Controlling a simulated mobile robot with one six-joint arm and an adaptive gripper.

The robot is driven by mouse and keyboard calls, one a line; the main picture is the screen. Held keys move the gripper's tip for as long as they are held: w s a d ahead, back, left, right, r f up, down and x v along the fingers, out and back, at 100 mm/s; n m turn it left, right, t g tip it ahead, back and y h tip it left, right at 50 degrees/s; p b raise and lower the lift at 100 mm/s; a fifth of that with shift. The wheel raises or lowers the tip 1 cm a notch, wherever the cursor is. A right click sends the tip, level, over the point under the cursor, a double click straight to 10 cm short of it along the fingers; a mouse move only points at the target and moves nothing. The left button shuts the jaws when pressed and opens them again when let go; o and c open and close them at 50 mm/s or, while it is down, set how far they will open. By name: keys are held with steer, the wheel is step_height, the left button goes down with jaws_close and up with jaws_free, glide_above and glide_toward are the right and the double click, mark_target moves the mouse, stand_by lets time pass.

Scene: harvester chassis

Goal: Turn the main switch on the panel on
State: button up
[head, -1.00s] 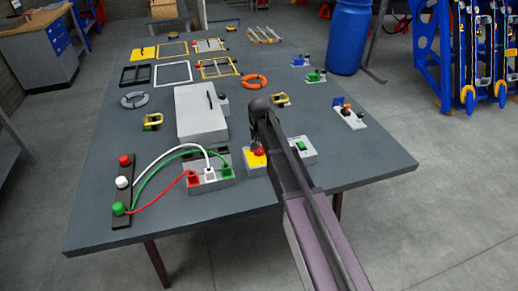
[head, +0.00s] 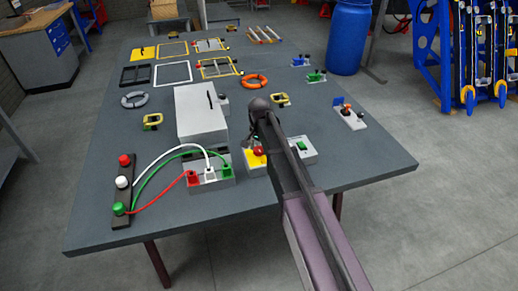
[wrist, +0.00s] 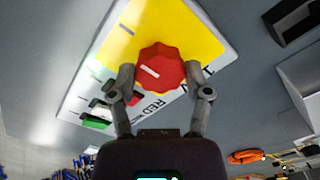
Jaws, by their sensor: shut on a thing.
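The panel is a white-bordered plate with a yellow field, a red rotary knob and a green switch. In the head view the red knob (head: 258,150) sits on the yellow part (head: 255,162), partly behind my arm. The green switch (head: 301,146) is on the panel's right part. In the wrist view the red knob (wrist: 158,62), with a white mark, lies between the two fingers of my gripper (wrist: 160,74), which is shut on it. The yellow field (wrist: 195,30) and the green switch (wrist: 96,121) also show there.
A box with red, white and green cables (head: 210,183) stands just left of the panel. A large grey box (head: 200,112) is behind it. A small box with a lever (head: 349,115) is to the right. The table's front right is clear.

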steer(key=shift+s, duration=0.1)
steer(key=o, duration=1.2)
steer(key=shift+c, duration=0.2)
steer(key=shift+n, duration=0.6)
